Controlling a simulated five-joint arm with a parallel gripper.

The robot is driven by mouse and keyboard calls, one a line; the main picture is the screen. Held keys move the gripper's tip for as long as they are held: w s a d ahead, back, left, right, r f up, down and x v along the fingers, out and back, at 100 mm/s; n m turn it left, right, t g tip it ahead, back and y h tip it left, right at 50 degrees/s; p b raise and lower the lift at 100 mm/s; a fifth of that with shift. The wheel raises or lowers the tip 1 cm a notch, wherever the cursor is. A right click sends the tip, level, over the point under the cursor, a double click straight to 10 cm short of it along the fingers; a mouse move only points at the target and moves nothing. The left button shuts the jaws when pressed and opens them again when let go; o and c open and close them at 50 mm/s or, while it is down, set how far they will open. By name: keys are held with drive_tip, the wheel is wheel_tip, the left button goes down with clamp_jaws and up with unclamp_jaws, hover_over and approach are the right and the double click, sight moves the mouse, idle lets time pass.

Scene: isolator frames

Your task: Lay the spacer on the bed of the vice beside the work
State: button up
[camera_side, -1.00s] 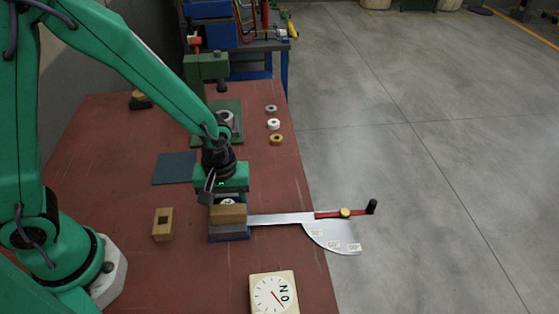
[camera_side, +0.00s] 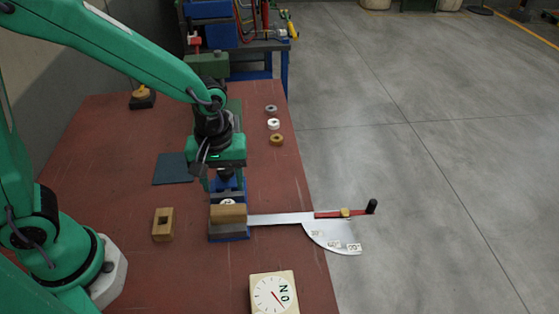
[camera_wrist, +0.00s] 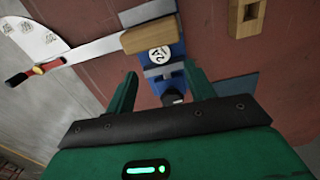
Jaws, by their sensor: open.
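The vice (camera_side: 229,236) is blue and grey, with a tan block (camera_side: 229,214) across its near end. In the wrist view the same tan block (camera_wrist: 150,36) lies beside a white numbered disc (camera_wrist: 160,54) on the blue bed (camera_wrist: 177,50). A grey bar (camera_wrist: 163,71) crosses the bed on the disc's other side. I cannot tell whether the disc is the spacer or the work. My gripper (camera_side: 225,180) is open and empty above the far end of the vice. Its two green fingers (camera_wrist: 160,75) stand apart, with nothing between them that they touch.
A long lever (camera_side: 281,219) with a protractor plate (camera_side: 336,238) sticks out right past the table edge. A square-holed wooden block (camera_side: 163,225) stands left, a dial (camera_side: 273,293) in front. A white ring (camera_side: 273,124) lies between a grey and a brass ring. A dark mat (camera_side: 174,168) lies flat.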

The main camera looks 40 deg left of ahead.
drive_tip(key=shift+r, duration=2.5)
drive_tip(key=s+a+r+m+t, duration=0.5)
drive_tip(key=s+a+r+m, duration=0.3)
drive_tip(key=a+r, duration=0.2)
drive_tip(key=shift+s+a+r+t, duration=0.3)
drive_tip(key=shift+a+r, duration=0.05)
drive_tip(key=shift+a, duration=0.35)
